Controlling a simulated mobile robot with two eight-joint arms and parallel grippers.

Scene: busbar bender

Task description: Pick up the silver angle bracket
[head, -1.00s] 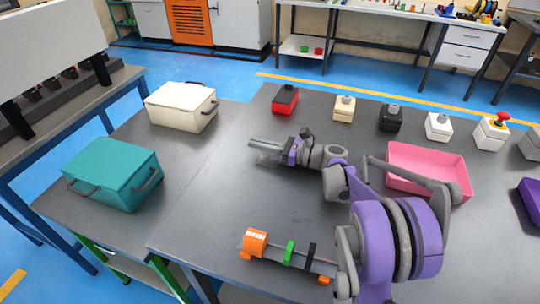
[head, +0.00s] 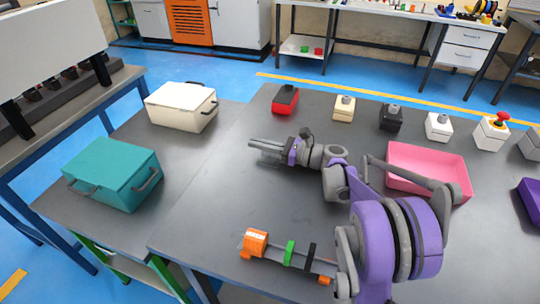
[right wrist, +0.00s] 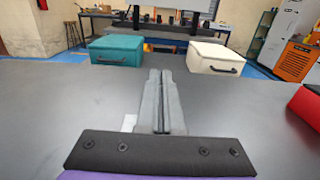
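My right gripper (head: 256,146) reaches left over the middle of the grey table in the head view. In the right wrist view its two fingers (right wrist: 161,100) lie side by side with only a thin dark line between them, and nothing shows held at their tips. A small pale patch (right wrist: 129,122) lies just left of the fingers in that view, mostly hidden by the gripper. It may be the silver angle bracket, but too little shows to be sure. My left gripper is not in view.
A teal case (head: 112,172) and a cream case (head: 181,106) stand to the left. A pink tray (head: 428,168) is right of my arm. An orange, green and black fixture (head: 288,254) lies in front. Several switch boxes line the back, including a red one (head: 285,99).

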